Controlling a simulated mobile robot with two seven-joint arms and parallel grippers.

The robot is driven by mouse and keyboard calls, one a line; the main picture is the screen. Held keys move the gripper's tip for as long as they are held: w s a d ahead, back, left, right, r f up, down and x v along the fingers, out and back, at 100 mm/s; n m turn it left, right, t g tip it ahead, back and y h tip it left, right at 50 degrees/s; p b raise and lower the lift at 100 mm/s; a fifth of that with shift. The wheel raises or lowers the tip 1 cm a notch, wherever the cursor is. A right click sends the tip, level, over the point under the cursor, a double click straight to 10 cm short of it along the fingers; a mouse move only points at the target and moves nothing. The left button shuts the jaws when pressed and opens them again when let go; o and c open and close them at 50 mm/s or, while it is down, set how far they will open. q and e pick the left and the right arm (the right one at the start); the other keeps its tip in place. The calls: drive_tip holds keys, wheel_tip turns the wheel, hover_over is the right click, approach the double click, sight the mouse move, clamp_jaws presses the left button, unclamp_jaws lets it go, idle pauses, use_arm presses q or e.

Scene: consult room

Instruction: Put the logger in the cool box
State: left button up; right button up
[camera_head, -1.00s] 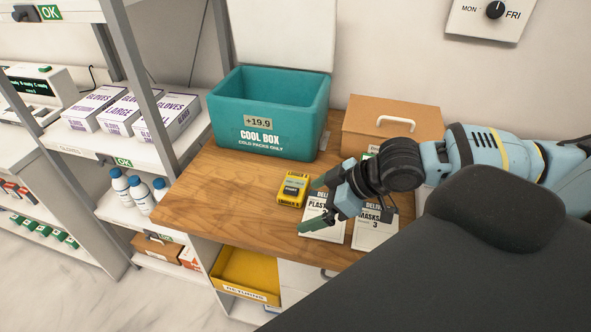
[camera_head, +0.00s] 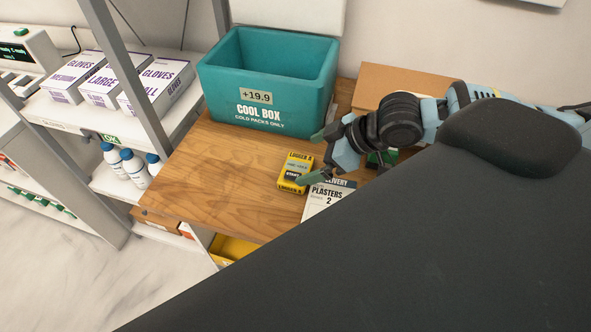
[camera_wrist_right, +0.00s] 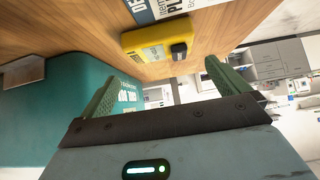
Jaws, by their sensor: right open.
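The yellow logger (camera_head: 295,172) lies flat on the wooden table, in front of the cool box. The teal cool box (camera_head: 262,85) stands open at the back of the table, its display reading +19.9. My right gripper (camera_head: 309,158) is open and empty, its green fingertips just right of the logger and partly over its right edge in the head view. In the right wrist view the logger (camera_wrist_right: 160,42) shows beyond the gripper (camera_wrist_right: 165,88), above the gap between the fingers, and is not held. The left gripper is out of view.
A delivery card reading Plasters 2 (camera_head: 325,200) lies right of the logger. A brown box (camera_head: 400,82) stands right of the cool box, partly behind my right arm. A shelf with glove boxes (camera_head: 155,85) and white bottles (camera_head: 133,165) stands left. The table's left part is clear.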

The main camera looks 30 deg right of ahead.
sight(293, 168)
drive_tip(key=shift+w+a+f, duration=0.2)
drive_tip(key=shift+w+f, duration=0.05)
drive_tip(key=shift+f, duration=0.05)
drive_tip(key=shift+s+x, duration=0.1)
drive_tip(key=shift+x, duration=1.2)
drive_tip(key=shift+s+x, duration=0.15)
drive_tip(key=shift+x, duration=1.15)
drive_tip(key=shift+f, duration=0.1)
drive_tip(key=c, duration=0.9)
